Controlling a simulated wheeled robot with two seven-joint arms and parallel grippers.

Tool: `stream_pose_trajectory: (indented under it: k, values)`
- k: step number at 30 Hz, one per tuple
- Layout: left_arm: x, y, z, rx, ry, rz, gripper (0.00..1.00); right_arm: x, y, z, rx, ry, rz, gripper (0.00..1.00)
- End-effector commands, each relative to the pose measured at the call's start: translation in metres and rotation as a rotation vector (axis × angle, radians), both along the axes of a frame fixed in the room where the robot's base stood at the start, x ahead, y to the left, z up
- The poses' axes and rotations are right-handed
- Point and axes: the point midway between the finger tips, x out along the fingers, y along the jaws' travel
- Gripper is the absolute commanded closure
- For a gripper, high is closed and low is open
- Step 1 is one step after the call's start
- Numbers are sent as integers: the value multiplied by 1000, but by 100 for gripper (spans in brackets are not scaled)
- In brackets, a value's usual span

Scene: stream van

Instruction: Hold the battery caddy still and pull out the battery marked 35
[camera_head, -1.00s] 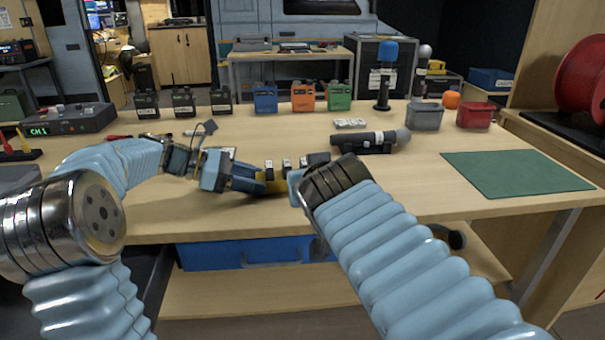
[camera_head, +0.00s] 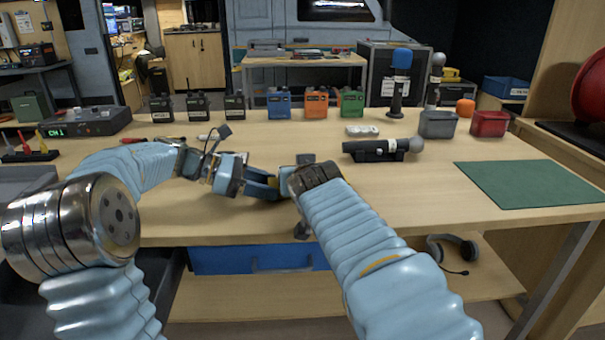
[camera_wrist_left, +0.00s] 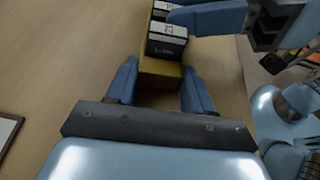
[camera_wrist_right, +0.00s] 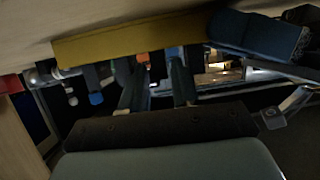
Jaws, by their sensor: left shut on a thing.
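The yellow battery caddy (camera_wrist_left: 160,72) stands on the table, mostly hidden by my grippers in the head view. My left gripper (camera_head: 272,188) is shut on its end, with one finger on each side in the left wrist view (camera_wrist_left: 158,88). Two white-labelled dark batteries show in the caddy; the nearer battery (camera_wrist_left: 167,38) has a mark too small to read surely. My right gripper (camera_head: 285,180) is at the caddy's other side, one finger over the farther battery (camera_wrist_left: 160,12). In the right wrist view its fingers (camera_wrist_right: 160,65) stand apart below the caddy wall (camera_wrist_right: 130,42), with nothing seen between.
A microphone in a dark cradle (camera_head: 380,148) lies to the right of my right gripper. Radios, including an orange one (camera_head: 316,104), line the back. A green mat (camera_head: 530,184) lies at right. A grey bin (camera_head: 438,125) and red bin (camera_head: 489,124) stand behind it.

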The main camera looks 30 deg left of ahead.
Motion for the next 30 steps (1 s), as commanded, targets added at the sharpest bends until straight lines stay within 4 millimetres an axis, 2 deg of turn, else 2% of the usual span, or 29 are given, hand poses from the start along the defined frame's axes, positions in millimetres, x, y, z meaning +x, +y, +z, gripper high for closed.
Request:
stream_pose_trajectory:
  k: [8, 12, 14, 16, 17, 20, 30]
  values:
    - [0, 0, 0, 0, 0, 0, 80, 1, 1, 0, 0, 0, 1, 72]
    - [0, 0, 0, 0, 0, 0, 80, 1, 1, 0, 0, 0, 1, 93]
    - [0, 0, 0, 0, 0, 0, 80, 1, 1, 0, 0, 0, 1, 100]
    - [0, 0, 0, 0, 0, 0, 80, 1, 1, 0, 0, 0, 0, 100]
    - [0, 0, 0, 0, 0, 0, 80, 1, 1, 0, 0, 0, 0, 87]
    - [0, 0, 0, 0, 0, 0, 80, 1, 1, 0, 0, 0, 0, 100]
    - [0, 0, 0, 1, 1, 0, 80, 0, 1, 3, 0, 0, 1, 100]
